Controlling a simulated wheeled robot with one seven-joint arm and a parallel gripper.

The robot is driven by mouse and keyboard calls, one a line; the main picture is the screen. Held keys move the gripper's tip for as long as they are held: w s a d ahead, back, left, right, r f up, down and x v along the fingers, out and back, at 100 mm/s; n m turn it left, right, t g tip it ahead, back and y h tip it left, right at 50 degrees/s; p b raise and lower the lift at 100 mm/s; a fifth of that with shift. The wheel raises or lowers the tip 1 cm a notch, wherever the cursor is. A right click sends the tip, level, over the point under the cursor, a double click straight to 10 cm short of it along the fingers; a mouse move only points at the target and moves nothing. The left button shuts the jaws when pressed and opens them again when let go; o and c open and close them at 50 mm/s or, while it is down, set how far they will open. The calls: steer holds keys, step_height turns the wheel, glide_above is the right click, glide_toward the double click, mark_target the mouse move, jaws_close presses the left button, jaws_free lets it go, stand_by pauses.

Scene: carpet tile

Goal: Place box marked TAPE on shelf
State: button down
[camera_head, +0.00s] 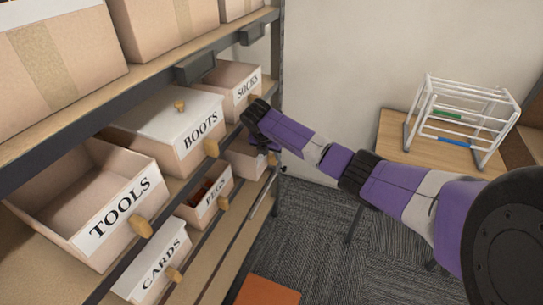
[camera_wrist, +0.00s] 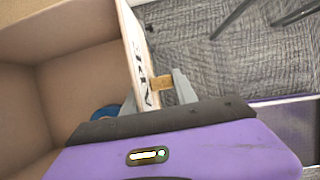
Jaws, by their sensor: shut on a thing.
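An open cardboard box (camera_head: 243,160) is at the far right end of the lower shelf level (camera_head: 204,288), beyond the PEGS box; my gripper hides most of its front and any label in the head view. In the wrist view its front wall (camera_wrist: 130,48) carries a white label with partly readable black letters and a wooden knob (camera_wrist: 161,83). A blue item (camera_wrist: 104,112) shows inside it. My gripper (camera_head: 266,148) is shut on this front wall, one finger inside and one outside, as the wrist view (camera_wrist: 156,97) shows. Whether the box rests fully on the shelf is unclear.
Boxes marked TOOLS (camera_head: 120,207), BOOTS (camera_head: 197,135), SOCKS (camera_head: 246,86), PEGS (camera_head: 213,200) and CARDS (camera_head: 160,264) fill the rack nearby. Large boxes (camera_head: 60,55) stand above. A wooden table (camera_head: 395,130) with a white wire rack (camera_head: 465,115) is at right. Carpet lies between.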

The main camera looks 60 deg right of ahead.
steer(key=shift+f, duration=0.45)
steer(key=c, duration=1)
jaws_free()
steer(key=shift+o, duration=0.2)
steer(key=v, duration=1.2)
steer(key=shift+p, duration=0.4)
